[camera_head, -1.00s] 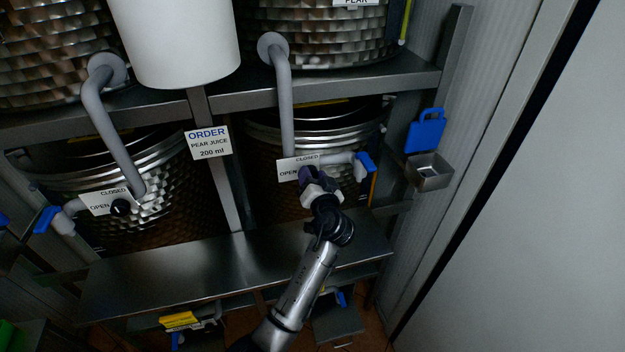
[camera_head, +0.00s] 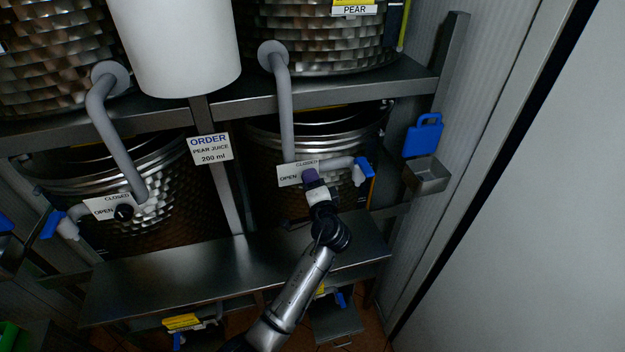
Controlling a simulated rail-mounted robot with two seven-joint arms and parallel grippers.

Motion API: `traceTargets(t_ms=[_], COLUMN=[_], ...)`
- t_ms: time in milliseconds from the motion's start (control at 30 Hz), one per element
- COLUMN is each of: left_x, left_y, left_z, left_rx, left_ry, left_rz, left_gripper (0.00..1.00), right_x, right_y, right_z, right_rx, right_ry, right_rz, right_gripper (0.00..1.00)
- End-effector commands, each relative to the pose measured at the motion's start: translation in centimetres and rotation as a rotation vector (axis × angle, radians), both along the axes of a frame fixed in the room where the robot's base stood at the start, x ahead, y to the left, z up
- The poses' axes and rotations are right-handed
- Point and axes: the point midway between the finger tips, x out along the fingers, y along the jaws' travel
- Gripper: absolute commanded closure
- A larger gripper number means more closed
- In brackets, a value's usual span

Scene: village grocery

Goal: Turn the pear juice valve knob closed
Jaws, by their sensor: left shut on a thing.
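The pear juice valve has a white plate (camera_head: 288,178) marked CLOSED and OPEN, on the pipe of the right lower steel tank, below the tank labelled PEAR (camera_head: 355,10). My left gripper (camera_head: 310,180) is at the plate's lower right edge, shut on the valve knob. My right gripper is not in view.
A second valve with a black knob (camera_head: 124,212) sits on the left tank. An order sign (camera_head: 209,149) reads pear juice 200 ml. A steel shelf (camera_head: 170,275) lies below, bare. A blue jug-shaped holder (camera_head: 423,137) and small steel box (camera_head: 427,176) are at right.

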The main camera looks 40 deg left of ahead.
Motion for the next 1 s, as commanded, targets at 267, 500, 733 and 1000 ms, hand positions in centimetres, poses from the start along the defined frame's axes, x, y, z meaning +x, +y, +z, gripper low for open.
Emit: traceTargets(t_ms=[267, 500, 733, 1000], left_x=[-0.02, -0.01, -0.01, -0.01], left_y=[0.05, 0.05, 0.05, 0.03], left_z=[-0.02, -0.07, -0.08, -0.06], left_rx=[0.043, 0.051, 0.051, 0.05], left_ry=[0.059, 0.07, 0.07, 0.069], left_rz=[0.001, 0.001, 0.001, 0.001], left_gripper=[0.8, 0.8, 0.8, 0.34], right_x=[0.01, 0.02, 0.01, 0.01], right_y=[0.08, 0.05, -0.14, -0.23], right_z=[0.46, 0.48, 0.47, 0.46], right_rx=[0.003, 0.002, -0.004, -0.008], right_ry=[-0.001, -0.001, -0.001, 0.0], right_rz=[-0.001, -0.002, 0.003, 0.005], right_gripper=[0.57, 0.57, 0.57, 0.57])
